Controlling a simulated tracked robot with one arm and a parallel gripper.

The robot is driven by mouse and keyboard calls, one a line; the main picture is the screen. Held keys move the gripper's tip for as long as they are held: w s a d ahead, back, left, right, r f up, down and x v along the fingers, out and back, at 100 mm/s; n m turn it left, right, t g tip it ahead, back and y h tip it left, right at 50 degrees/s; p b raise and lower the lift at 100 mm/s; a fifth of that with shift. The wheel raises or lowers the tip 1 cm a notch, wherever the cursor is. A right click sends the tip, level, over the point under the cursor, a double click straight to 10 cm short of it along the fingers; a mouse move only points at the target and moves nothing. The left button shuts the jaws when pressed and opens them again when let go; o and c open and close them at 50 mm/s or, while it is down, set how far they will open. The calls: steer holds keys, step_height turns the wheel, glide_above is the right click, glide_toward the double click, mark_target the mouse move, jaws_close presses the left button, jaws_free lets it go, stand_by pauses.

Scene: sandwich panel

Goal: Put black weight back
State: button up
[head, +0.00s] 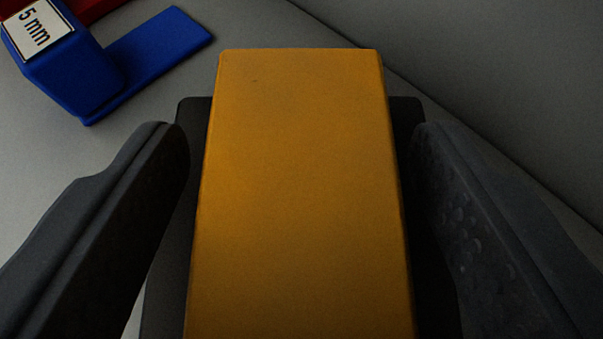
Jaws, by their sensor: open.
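A black piece (438,305), which looks like the black weight, lies under a long orange-yellow block (298,190). Only its dark edges show on both sides and behind the block. My gripper (298,140) is open, with one dark finger on each side of the orange block. A gap shows between each finger and the block. The fingertips overlap the edges of the black piece in the picture, and I cannot tell whether they touch it.
A blue L-shaped piece (155,62) with a white "5 mm" label stands on the grey surface (60,165) at the upper left. A red thing (88,8) is partly cut off behind it. A grey wall or raised edge (480,70) runs along the right. The floor beyond the block is clear.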

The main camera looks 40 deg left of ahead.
steer(key=v, duration=1.2)
steer(key=shift+f, duration=0.1)
steer(key=shift+s, duration=0.1)
